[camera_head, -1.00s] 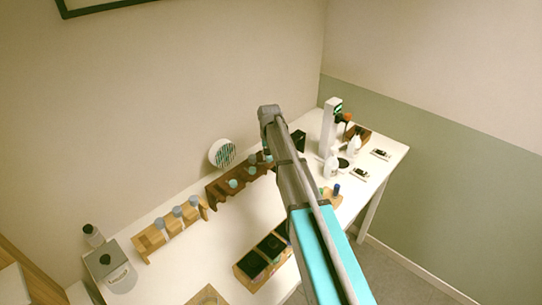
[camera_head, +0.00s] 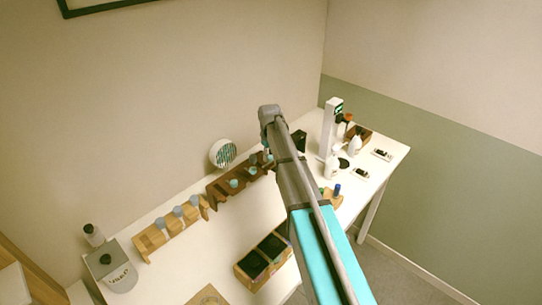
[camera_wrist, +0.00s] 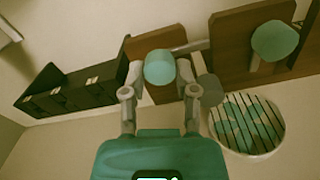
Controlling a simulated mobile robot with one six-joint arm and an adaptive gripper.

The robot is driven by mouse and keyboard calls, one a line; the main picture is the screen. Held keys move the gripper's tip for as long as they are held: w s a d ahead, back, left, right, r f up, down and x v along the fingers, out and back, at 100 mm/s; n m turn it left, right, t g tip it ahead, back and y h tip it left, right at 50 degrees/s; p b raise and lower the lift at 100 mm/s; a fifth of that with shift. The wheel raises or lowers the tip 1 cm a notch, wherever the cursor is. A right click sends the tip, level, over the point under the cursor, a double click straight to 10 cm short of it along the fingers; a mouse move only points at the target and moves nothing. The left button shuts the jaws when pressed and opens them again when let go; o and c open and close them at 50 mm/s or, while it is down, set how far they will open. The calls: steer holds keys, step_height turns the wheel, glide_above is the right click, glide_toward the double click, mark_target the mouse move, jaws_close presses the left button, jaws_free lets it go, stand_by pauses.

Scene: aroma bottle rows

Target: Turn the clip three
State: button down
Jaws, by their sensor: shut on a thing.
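My gripper (camera_wrist: 160,70) is shut on a teal-topped bottle (camera_wrist: 160,67), with one finger on each side of it, at a dark wooden rack (camera_wrist: 225,50). Whether the bottle sits in the rack or is lifted from it I cannot tell. Another teal-topped bottle (camera_wrist: 275,41) stands in the rack to the right. In the head view the dark rack (camera_head: 222,192) is at the back of the table, and my arm hides most of the gripper. I cannot make out a clip marked three.
A round slatted disc (camera_head: 223,153) stands behind the rack. A light wooden rack (camera_head: 158,238) with grey-topped bottles is to the left. A wooden box with dark compartments (camera_head: 247,268) is in front. White bottles and a white stand (camera_head: 330,128) are at the right.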

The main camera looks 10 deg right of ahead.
steer(key=shift+c, duration=1.9)
jaws_free()
steer(key=s+m, duration=0.1)
steer(key=s, duration=0.8)
steer(key=s+f+m+b, duration=0.1)
steer(key=s+m, duration=0.1)
steer(key=s, duration=0.8)
steer(key=s+f+m+b, duration=0.1)
steer(key=s, duration=0.9)
steer(key=shift+s+d, duration=0.25)
